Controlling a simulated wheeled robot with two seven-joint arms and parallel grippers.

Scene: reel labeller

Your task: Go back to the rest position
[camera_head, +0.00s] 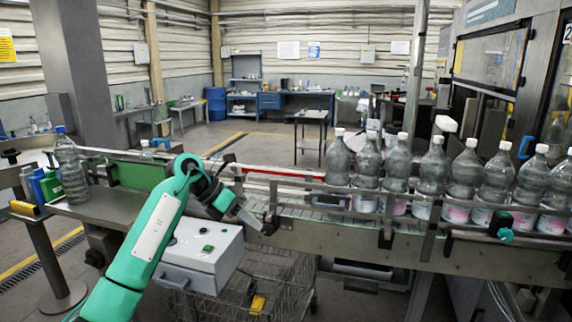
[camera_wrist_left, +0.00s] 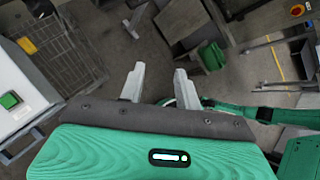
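My left arm comes in from the lower left of the head view, green with a dark wrist. Its gripper (camera_head: 262,224) is in front of the conveyor, over the right side of the grey control box. In the left wrist view the two pale fingers of the left gripper (camera_wrist_left: 160,86) stand apart with only floor seen between them. It is open and empty. My right gripper does not show in either view.
A conveyor (camera_head: 340,230) crosses the view, with several clear bottles (camera_head: 432,178) in a row at right. A blue-capped bottle (camera_head: 70,170) stands at left. The control box (camera_head: 203,250) and a wire cart (camera_head: 275,285) are close below the left gripper.

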